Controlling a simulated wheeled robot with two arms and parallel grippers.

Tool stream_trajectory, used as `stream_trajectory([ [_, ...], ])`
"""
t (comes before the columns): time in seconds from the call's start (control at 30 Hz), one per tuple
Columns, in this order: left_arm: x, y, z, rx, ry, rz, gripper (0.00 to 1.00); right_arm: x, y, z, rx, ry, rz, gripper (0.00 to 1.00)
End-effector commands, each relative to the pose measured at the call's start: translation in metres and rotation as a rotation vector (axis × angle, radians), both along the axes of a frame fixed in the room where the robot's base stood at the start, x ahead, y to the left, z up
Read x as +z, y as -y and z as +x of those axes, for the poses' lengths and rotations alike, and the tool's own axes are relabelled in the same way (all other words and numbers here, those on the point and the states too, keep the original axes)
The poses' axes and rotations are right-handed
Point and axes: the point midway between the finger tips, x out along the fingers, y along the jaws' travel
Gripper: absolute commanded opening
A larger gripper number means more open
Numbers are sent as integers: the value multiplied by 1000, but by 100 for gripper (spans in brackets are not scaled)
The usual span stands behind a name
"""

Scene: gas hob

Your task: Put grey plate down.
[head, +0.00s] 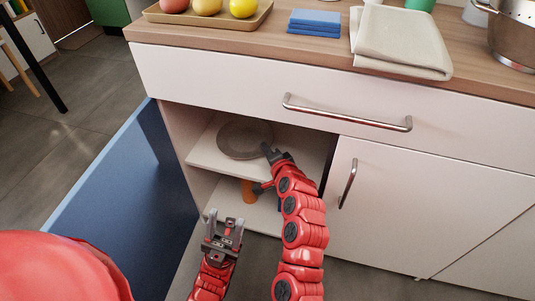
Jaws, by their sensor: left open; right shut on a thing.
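The grey plate (240,138) is inside the open cabinet, flat at the upper shelf (204,157). I cannot tell whether it touches the shelf. My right gripper (268,152) reaches into the cabinet and is shut on the plate's near right rim. My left gripper (224,220) is open and empty, in front of the cabinet's lower part, apart from the plate.
The blue cabinet door (110,215) stands open at left. An orange object (249,190) is below the shelf, partly hidden by my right arm. A closed drawer (230,83) is above. The counter holds a fruit tray (205,22), blue cloth (314,22), beige towel (400,40) and metal pot (515,35).

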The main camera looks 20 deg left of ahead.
Motion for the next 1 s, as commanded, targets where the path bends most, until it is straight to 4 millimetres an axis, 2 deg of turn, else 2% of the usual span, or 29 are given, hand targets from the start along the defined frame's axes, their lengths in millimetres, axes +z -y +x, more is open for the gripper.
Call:
stream_trajectory([
  [0.23,1,0,0,-1,0,1,50,2,0,1,-1,3,3,0],
  [0.73,1,0,0,-1,0,1,50,-10,0,0,0,2,3,0],
  [0.77,0,0,0,-1,-1,1,50,-11,0,0,-1,1,2,13],
  [0.9,0,0,0,-1,-1,1,50,-11,0,0,0,2,1,37],
  [1.0,0,0,0,-1,0,1,50,-11,0,0,0,0,0,37],
])
